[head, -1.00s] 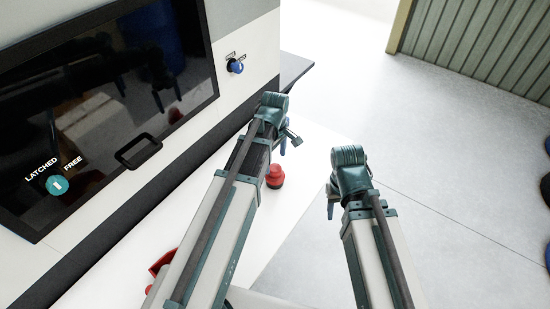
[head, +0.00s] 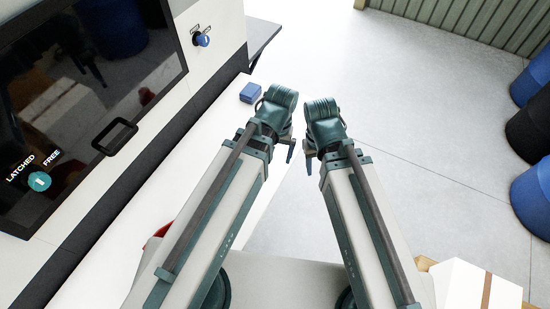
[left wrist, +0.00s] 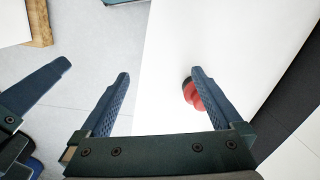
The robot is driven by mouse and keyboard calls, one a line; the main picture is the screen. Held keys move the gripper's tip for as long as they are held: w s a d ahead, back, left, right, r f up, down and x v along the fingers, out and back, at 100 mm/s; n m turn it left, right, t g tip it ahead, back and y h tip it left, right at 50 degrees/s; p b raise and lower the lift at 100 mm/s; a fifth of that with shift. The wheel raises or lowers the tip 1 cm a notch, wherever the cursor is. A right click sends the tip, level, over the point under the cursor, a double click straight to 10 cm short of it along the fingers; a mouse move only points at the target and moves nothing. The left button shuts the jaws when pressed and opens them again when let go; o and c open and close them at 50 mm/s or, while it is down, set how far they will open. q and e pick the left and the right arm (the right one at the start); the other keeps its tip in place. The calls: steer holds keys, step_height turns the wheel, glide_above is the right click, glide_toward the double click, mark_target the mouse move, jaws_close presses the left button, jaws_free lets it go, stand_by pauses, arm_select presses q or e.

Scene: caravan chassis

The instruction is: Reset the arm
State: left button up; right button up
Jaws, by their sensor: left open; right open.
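My left arm comes in over the white counter in the head view, with its gripper (head: 289,150) mostly hidden by the wrist. In the left wrist view the left gripper (left wrist: 160,74) has its two dark blue fingers wide apart with nothing between the tips. My right gripper (head: 308,164) is close beside the left one in the head view and points down and away. One finger of it seems to show at the left of the wrist view. It is open, and I see nothing held in it.
A red knob-like object (left wrist: 192,94) stands on the white counter (left wrist: 240,30), partly behind a left finger. A blue box (head: 250,92) lies on the counter. A dark door with a handle (head: 114,136) and a blue knob (head: 203,40) are left. Blue barrels (head: 530,195) stand right.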

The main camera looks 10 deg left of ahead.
arm_select(q)
steer(key=s+m, duration=0.1)
steer(key=s+d+m, duration=0.1)
steer(key=m, duration=0.1)
steer(key=shift+s+d, duration=0.1)
steer(key=shift+s, duration=0.2)
